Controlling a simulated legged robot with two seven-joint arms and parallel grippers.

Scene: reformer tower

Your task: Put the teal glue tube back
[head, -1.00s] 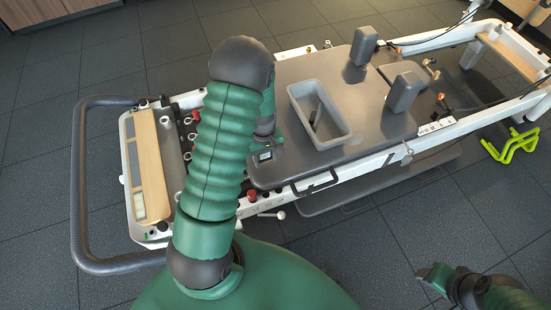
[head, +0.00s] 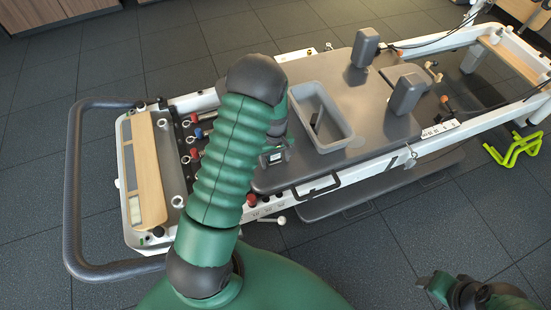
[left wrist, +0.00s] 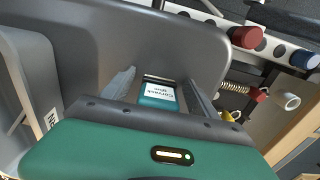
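The teal glue tube (left wrist: 158,95), with a white label reading contact glue, shows in the left wrist view between the two fingers of my left gripper (left wrist: 161,82). Narrow gaps seem to show on both sides of it, so the fingers look open around it. The grey padded carriage is behind it; whether the tube touches it I cannot tell.
A grey open tray (head: 340,138) with a dark item inside stands on the carriage (head: 385,125). Two upright shoulder pads (head: 407,93) stand to its right. Red and blue knobs (left wrist: 247,37) line the rail. A curved dark bar (head: 73,190) is at left.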

